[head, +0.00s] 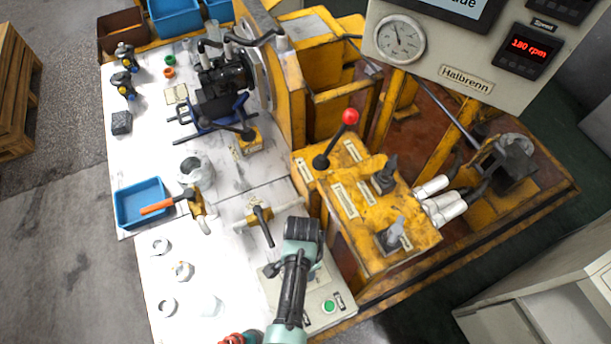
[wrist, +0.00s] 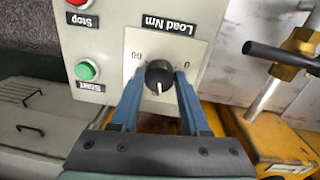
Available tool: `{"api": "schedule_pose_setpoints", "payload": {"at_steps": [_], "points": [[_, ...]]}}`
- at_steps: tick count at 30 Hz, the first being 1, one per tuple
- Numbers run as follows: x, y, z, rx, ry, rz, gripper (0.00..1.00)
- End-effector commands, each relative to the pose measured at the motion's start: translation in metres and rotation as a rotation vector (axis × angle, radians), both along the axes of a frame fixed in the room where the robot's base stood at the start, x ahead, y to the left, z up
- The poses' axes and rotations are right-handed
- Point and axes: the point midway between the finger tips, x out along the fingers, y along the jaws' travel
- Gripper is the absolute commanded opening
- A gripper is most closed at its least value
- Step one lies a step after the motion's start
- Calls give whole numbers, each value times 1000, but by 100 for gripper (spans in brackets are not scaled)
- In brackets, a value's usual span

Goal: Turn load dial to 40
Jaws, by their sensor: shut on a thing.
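The load dial (wrist: 159,72) is a round black knob on a pale plate marked "Load Nm", which appears upside down in the wrist view. Its scale shows 0 at the right and what looks like 60 at the left. A white pointer mark on the knob faces the bottom of the picture. My gripper (wrist: 160,77) is shut on the knob, with one blue finger on each side. In the head view my teal arm (head: 290,290) covers the dial, and the fingertips are hidden.
A green Start button (wrist: 87,70) and red Stop button (wrist: 79,3) sit left of the dial in the wrist view. A brass fitting with a black bar (wrist: 290,54) juts out at the right. In the head view, a red-knobbed lever (head: 349,117) stands on the yellow box beyond my arm.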

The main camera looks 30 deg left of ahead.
Motion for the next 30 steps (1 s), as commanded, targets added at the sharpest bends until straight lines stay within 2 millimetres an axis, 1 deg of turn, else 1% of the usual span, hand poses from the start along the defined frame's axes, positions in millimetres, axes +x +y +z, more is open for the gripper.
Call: {"api": "schedule_pose_setpoints", "payload": {"at_steps": [6, 12, 19, 30], "points": [[1, -1, 0, -1, 0, -147, 0], [1, -1, 0, -1, -1, -230, 0], [1, -1, 0, -1, -2, -272, 0], [1, -1, 0, -1, -2, -276, 0]]}}
